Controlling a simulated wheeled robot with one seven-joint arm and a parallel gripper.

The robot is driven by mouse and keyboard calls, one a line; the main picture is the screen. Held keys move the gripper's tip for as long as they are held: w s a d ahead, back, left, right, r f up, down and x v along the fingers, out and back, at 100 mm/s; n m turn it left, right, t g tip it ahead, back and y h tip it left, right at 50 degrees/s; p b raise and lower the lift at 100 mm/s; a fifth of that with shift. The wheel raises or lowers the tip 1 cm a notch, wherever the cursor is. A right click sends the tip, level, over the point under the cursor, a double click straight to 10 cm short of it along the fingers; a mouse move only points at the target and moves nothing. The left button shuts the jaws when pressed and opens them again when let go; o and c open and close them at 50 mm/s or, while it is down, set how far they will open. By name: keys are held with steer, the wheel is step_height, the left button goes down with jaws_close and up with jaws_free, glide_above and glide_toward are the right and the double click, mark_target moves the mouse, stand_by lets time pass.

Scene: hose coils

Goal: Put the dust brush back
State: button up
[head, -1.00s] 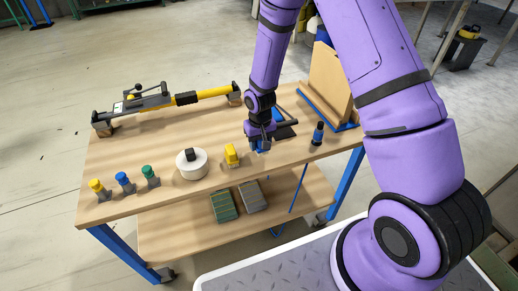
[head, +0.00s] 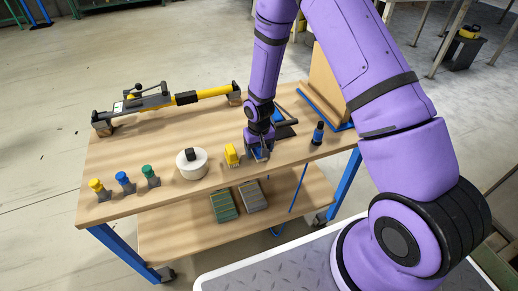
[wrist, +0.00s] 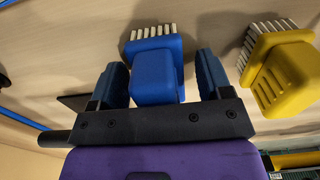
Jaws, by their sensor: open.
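A blue brush (wrist: 155,72) with white bristles shows in the wrist view, between the two fingers of my gripper (wrist: 162,62). A gap shows on each side of it, so the fingers are apart and not closed on it. In the head view my gripper (head: 260,150) is low over the table's near side and mostly hides the blue brush. A yellow brush (wrist: 284,70) with white bristles lies just to the right in the wrist view; in the head view it (head: 231,155) stands left of my gripper. I cannot tell which brush is the dust brush.
On the wooden table (head: 130,160), a white roll (head: 192,168) and several colored-top pieces (head: 122,180) stand to the left. A dark bottle (head: 318,133) and an upright wooden board (head: 323,80) are right. A flat dark piece (head: 286,131) lies behind my gripper. A yellow-black tool (head: 180,97) lies at the back.

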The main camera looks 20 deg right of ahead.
step_height(320, 180, up, 13)
steer(key=shift+r, duration=0.1)
steer(key=s+d+r+t, duration=0.15)
steer(key=s+r, duration=0.35)
steer(key=r, duration=0.7)
steer(key=s+d+r+t, duration=0.1)
steer(key=s+d+r, duration=0.3)
steer(key=r, duration=0.8)
steer(key=s+r+t, duration=0.1)
steer(key=s+r, duration=0.2)
steer(key=s, duration=0.3)
steer(key=s+d+r, duration=0.1)
steer(key=s+r, duration=0.2)
steer(key=s, duration=0.4)
steer(key=s+r+t, duration=0.1)
steer(key=s+r, duration=0.2)
steer(key=s, duration=0.4)
steer(key=shift+d+t, duration=0.2)
steer(key=shift+t, duration=0.15)
steer(key=shift+r, duration=0.1)
